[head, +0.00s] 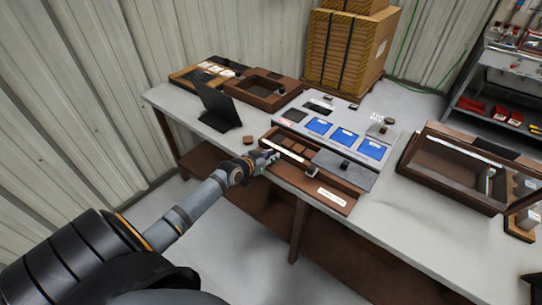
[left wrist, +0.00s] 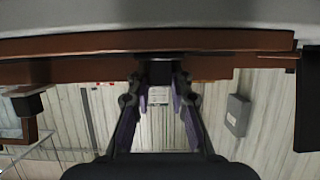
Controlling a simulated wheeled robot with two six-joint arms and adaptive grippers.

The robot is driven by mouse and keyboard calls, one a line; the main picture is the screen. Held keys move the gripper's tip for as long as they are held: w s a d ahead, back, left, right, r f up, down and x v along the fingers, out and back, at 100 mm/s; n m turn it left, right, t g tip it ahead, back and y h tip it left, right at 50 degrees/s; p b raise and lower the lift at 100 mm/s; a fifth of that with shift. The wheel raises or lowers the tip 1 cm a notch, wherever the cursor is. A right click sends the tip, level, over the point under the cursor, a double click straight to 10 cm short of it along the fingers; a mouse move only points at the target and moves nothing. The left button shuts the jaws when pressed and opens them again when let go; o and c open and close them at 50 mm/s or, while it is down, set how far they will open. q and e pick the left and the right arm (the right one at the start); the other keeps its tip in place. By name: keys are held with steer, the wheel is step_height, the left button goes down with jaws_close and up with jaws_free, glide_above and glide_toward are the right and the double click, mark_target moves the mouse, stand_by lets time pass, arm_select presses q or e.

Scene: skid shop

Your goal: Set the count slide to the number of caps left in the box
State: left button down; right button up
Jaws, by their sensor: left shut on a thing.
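The brown wooden box (head: 341,187) lies at the front edge of the grey table, with dark brown compartments and a grey lid (head: 346,171) over its right part. A white strip (head: 284,150) runs along its left front, and a small grey-and-dark piece (head: 312,171) sits at the strip's right end. I cannot count caps inside. My left gripper (head: 268,157) is at the box's front left. In the left wrist view, its fingers are shut on a small dark block (left wrist: 160,72) under a brown edge; I cannot tell if this is the count slide's knob. My right gripper is not in view.
A round brown cap (head: 248,140) lies left of the box. A black stand (head: 217,108) and a brown tray (head: 262,90) are behind. A panel with blue cards (head: 343,137) lies beyond the box. A glass-topped case (head: 458,165) stands right.

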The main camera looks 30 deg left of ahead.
mark_target(288, 159)
arm_select(q)
steer(key=d+p, duration=0.1)
steer(key=d, duration=0.1)
steer(key=d+p, duration=0.1)
steer(key=d, duration=0.1)
steer(key=shift+s+d+r, duration=0.15)
steer(key=shift+s, duration=0.05)
steer(key=shift+d, duration=0.45)
steer(key=c, duration=1.2)
jaws_free()
steer(key=shift+a, duration=0.1)
steer(key=shift+s, duration=0.2)
steer(key=v, duration=1.1)
steer(key=shift+s, duration=0.3)
